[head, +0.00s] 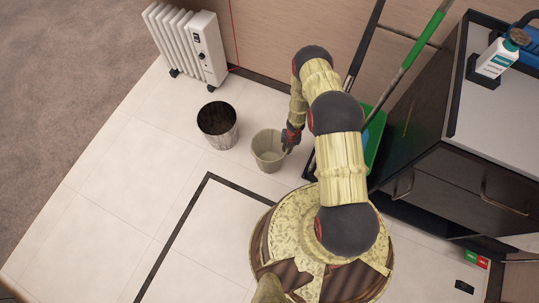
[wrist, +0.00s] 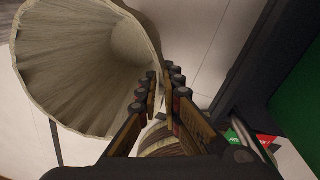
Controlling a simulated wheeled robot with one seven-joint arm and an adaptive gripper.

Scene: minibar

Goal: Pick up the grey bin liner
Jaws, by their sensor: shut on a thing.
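The grey bin liner (head: 268,157) is an open, tapered, pale grey-beige tub in the middle of the head view, right of a dark bin. In the wrist view the liner (wrist: 85,65) fills the upper left, with its wide mouth facing the camera. My gripper (head: 288,140) is at the liner's right rim. In the wrist view my gripper (wrist: 165,82) has its fingers closed at the liner's right-hand wall. I cannot tell whether the liner's base touches the floor; its underside is hidden.
The dark bin (head: 217,122) stands close left of the liner. A white radiator (head: 190,45) is by the wall. A green dustpan (head: 376,140) and long handles stand close right of my gripper, beside a dark cabinet (head: 440,150). The tiled floor to the left is clear.

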